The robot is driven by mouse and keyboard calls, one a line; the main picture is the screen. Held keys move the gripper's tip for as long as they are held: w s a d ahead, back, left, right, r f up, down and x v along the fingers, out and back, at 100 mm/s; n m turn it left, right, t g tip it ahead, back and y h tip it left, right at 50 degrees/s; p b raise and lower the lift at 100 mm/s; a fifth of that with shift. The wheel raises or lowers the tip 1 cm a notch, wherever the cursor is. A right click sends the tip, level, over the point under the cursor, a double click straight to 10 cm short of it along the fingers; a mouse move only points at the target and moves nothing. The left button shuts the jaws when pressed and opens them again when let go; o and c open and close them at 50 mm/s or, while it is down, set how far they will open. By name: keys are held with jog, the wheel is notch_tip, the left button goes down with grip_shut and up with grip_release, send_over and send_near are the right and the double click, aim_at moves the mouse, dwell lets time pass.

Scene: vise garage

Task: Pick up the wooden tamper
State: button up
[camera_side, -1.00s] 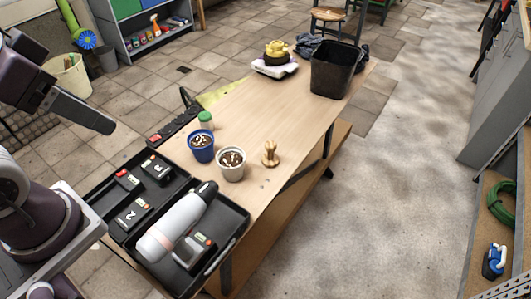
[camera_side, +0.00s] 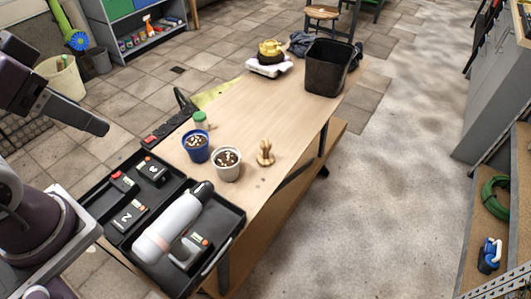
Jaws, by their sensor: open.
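The small wooden tamper (camera_side: 265,154) stands upright on the pale wooden bench, with a wide round base and a knobbed top. It is just right of the white pot and apart from it. My gripper (camera_side: 98,125) appears at the upper left as a dark bar seen from the side. It is open and well away from the tamper, left of the bench in the picture. The gap between its fingers is hidden from this angle. Nothing shows in it.
A white pot (camera_side: 227,166), a blue pot (camera_side: 196,149) and a green-capped jar (camera_side: 201,120) stand left of the tamper. A black tray (camera_side: 231,233) with a white bottle (camera_side: 172,227) fills the near end. A black bin (camera_side: 325,75) stands at the far end. The bench middle is clear.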

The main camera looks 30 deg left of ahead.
jog(key=shift+c, duration=0.4)
jog(key=n+g, duration=0.5)
jog(key=n, duration=0.5)
send_over(266, 142)
jog(key=a, duration=0.1)
notch_tip(266, 142, down, 29)
jog(key=shift+a, duration=0.1)
jog(key=shift+g, duration=0.3)
jog(key=f, duration=0.7)
jog(key=d+f, duration=0.1)
jog(key=f, duration=0.2)
jog(key=shift+d+f, duration=0.1)
jog(key=shift+f, duration=0.2)
